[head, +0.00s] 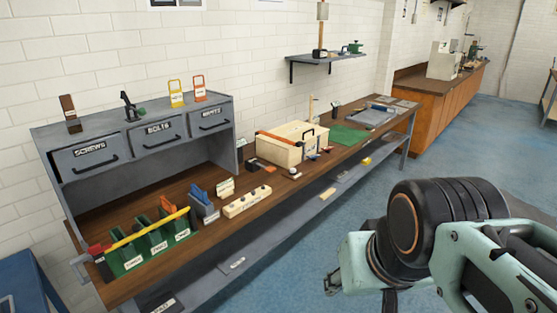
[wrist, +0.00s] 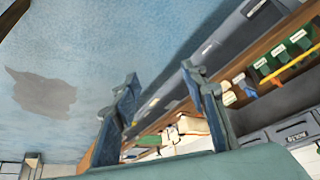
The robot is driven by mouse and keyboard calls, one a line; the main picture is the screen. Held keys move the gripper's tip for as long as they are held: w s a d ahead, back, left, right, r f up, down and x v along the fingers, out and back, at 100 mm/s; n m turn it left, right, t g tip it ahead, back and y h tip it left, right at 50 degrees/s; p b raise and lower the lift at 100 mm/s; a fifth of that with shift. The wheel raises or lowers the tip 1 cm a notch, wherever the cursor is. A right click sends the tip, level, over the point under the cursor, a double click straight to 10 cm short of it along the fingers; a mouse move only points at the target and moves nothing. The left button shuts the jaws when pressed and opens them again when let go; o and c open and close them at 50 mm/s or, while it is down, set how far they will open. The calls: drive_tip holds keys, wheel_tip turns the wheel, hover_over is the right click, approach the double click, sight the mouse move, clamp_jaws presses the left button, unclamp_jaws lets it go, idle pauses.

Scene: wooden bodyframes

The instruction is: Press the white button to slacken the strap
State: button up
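A cream wooden box (head: 284,151) stands on the workbench, with a red-orange strap (head: 275,137) across it and a dark handle-like part on its front side. Small white, red and blue pieces lie at its front; which one is the white button is too small to tell. My gripper (wrist: 158,73) is open and empty, over the floor in front of the bench and well apart from the box. In the head view my arm fills the lower right, and the fingers cannot be made out.
The long wooden bench (head: 222,221) holds green bins (head: 160,245) with a yellow bar, a block with holes (head: 247,202) and a green mat (head: 349,136). A grey drawer unit (head: 135,140) stands at the left. A wall shelf (head: 322,57) hangs above. Blue floor is clear at the front.

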clamp_jaws()
idle(1.4)
